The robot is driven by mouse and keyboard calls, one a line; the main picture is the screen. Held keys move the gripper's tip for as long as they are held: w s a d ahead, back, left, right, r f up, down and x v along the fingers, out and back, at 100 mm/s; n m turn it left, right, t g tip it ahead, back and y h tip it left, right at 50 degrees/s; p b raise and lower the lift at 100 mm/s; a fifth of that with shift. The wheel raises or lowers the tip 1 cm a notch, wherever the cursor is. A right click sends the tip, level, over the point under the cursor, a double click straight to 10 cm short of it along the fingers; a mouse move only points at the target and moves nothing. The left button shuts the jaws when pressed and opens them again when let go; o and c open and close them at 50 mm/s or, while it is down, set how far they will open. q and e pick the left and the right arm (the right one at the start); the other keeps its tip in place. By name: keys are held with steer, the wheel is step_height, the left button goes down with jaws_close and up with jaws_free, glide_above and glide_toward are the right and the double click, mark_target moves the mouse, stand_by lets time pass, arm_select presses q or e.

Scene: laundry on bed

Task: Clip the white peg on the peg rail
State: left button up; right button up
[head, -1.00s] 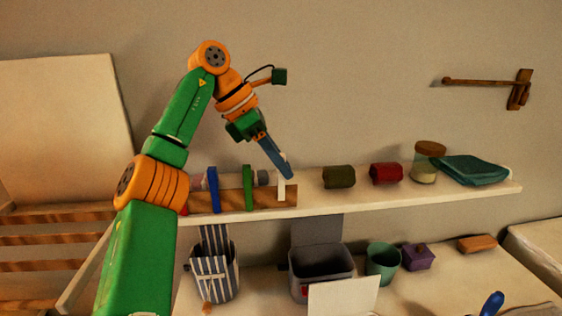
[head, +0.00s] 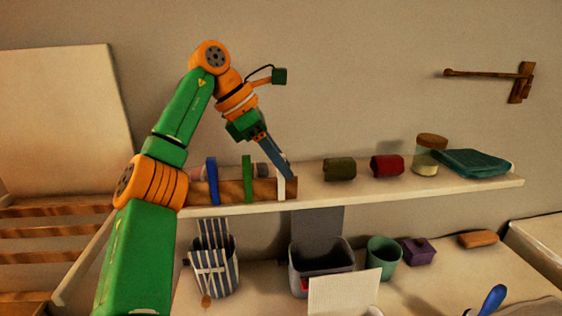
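The peg rail (head: 230,192) is a brown wooden bar along the front of the wall shelf, left of the shelf's middle. The white peg (head: 281,188) is upright at the rail's right end, its lower part in front of the rail. Whether it is fully seated cannot be told. My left gripper (head: 288,174) reaches down from the upper left, its fingers shut at the top of the white peg and partly hiding it. A blue peg (head: 212,182) and a green peg (head: 247,180) stand on the rail further left. My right gripper is not in view.
The shelf (head: 400,191) also holds a dark green roll (head: 339,169), a red roll (head: 387,166), a jar (head: 428,160) and folded teal cloth (head: 475,163). Below stand a striped bag (head: 213,275), a grey bin (head: 321,268) and a green cup (head: 382,258).

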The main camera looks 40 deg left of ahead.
arm_select(q)
steer(key=shift+o, duration=1.3)
steer(key=p+v, duration=0.5)
steer(key=v, duration=0.2)
steer(key=shift+r+p, duration=0.2)
steer(key=shift+p, duration=0.15)
steer(key=shift+s, duration=0.15)
steer(key=shift+f, duration=0.15)
